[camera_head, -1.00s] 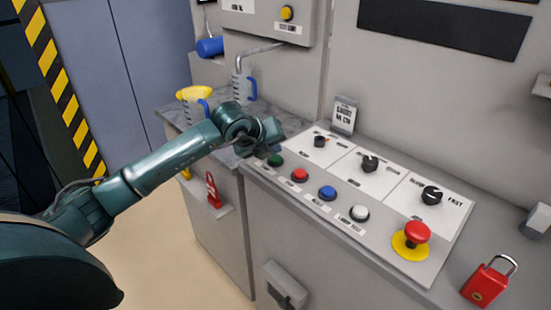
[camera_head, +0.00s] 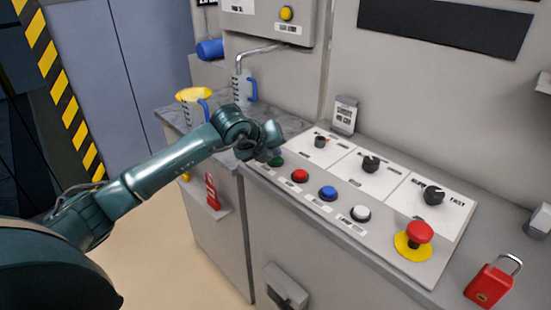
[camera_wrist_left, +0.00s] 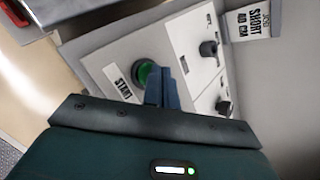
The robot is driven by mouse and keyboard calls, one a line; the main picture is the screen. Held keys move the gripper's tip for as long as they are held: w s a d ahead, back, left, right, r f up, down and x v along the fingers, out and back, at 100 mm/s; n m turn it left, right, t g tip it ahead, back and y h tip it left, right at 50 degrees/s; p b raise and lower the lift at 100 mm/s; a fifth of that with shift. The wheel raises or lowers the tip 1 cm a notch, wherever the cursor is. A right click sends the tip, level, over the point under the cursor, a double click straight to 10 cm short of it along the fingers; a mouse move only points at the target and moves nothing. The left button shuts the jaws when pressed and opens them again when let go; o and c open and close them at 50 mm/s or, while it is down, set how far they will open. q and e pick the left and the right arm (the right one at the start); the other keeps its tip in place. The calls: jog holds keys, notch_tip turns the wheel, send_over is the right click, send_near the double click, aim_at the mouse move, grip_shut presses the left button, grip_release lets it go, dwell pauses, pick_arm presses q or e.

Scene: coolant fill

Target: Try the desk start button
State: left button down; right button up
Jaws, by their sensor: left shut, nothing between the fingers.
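The green start button (camera_head: 276,161) is the leftmost in the row of buttons on the desk panel (camera_head: 387,242). In the left wrist view the green button (camera_wrist_left: 146,73) sits beside a label reading START (camera_wrist_left: 121,81). My left gripper (camera_head: 268,157) is shut and empty. Its fingertips (camera_wrist_left: 168,74) are right at the button and overlap its edge in the wrist view. I cannot tell whether they touch it. In the head view my wrist hides part of the button. My right gripper is not in view.
Red (camera_head: 300,176), blue (camera_head: 327,193) and white (camera_head: 360,213) buttons follow to the right, then a red mushroom button (camera_head: 419,232) on yellow. Black knobs (camera_head: 371,164) line the panel behind them. A red padlock (camera_head: 489,283) lies at far right.

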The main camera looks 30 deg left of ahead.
aim_at(273, 160)
pick_arm(q)
jog(key=shift+f+b, duration=0.3)
jog(key=shift+f, duration=0.05)
jog(key=shift+r, duration=0.1)
dwell(0.5)
jog(key=shift+r+p, duration=0.45)
jog(key=shift+r, duration=0.4)
jog(key=shift+r+p, duration=1.35)
jog(key=shift+r, duration=1.2)
